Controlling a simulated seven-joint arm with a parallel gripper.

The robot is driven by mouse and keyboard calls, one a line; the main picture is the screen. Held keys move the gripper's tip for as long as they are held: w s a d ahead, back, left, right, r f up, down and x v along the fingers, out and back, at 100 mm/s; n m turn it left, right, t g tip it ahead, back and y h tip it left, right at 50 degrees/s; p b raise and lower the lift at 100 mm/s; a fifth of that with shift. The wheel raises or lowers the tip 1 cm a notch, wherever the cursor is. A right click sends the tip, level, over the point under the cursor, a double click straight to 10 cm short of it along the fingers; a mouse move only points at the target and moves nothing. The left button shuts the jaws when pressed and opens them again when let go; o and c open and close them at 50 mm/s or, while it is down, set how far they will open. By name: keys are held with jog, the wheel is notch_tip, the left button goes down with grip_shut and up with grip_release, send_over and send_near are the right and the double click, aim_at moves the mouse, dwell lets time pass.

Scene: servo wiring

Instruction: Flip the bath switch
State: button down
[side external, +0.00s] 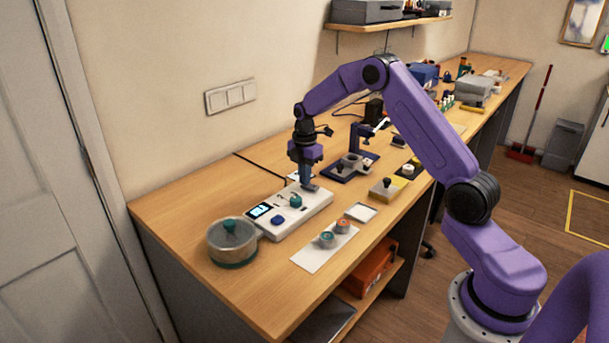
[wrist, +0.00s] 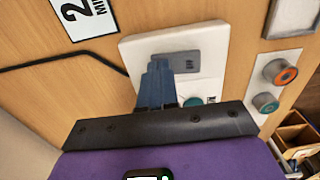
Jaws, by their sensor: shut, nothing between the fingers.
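A white control unit (side external: 317,205) lies on the bench with a small display (side external: 258,211), a blue knob (side external: 278,220) and a green knob (side external: 296,201). A grey switch plate at its far end shows in the wrist view (wrist: 187,63); I take this for the bath switch. My gripper (side external: 306,185) points down at that end, its blue fingers together and empty. In the wrist view, the fingertips (wrist: 160,63) overlap the plate's left part and hide some of it. I cannot tell if they touch it or which way the switch sits.
A round pot with a green knob (side external: 233,241) stands at the unit's near end. A white sheet with two round parts (side external: 310,260) lies to its right. A dark stand (side external: 350,170) and a yellow block (side external: 387,188) are farther back. A black cable runs behind.

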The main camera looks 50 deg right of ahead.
jog(key=shift+s+r, duration=0.35)
jog(key=shift+s, duration=0.25)
notch_tip(320, 180, up, 14)
jog(key=w, duration=0.2)
dwell(0.4)
dwell(0.4)
